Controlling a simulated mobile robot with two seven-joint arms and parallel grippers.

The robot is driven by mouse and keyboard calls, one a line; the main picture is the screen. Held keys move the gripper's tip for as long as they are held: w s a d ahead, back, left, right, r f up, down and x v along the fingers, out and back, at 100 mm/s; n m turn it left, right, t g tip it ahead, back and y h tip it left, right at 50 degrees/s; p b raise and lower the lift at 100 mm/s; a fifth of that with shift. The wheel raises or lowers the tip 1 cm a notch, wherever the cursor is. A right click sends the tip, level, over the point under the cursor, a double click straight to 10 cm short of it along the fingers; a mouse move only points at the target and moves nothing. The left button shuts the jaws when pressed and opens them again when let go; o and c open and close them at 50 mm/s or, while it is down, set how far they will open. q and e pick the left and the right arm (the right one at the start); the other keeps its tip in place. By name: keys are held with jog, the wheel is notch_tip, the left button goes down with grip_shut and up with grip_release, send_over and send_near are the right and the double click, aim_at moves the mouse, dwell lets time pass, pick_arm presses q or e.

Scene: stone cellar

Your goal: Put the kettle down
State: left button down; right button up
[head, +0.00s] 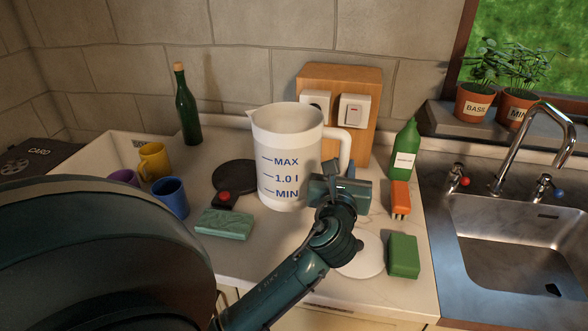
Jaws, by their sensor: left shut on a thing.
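The kettle (285,150) is a white open-topped jug with blue MAX, 1.0 l and MIN marks. It is roughly upright, spout to the left, handle (346,148) to the right. My left gripper (340,180) is shut on the handle and hides its lower part. The black round base (232,174) with a red switch (224,197) lies on the counter, just left of the kettle. The kettle is off the base's middle and overlaps its right side in view. I cannot tell whether the kettle's bottom touches the counter. My right gripper is not in view.
A green sponge-like block (224,224), mugs (171,197), and a dark bottle (187,110) stand left. A white disc (362,255), green block (403,256), orange brush (400,198) and green bottle (404,150) are right, before the sink (520,250). A wooden socket board (340,85) is behind.

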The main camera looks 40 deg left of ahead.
pick_arm(q)
jog(key=shift+w+f+b, duration=0.15)
jog(key=shift+f+b, duration=1.1)
jog(key=shift+f, duration=3.5)
jog(key=shift+f, duration=0.2)
jog(key=c, duration=1.3)
grip_release()
jog(key=shift+f, duration=0.1)
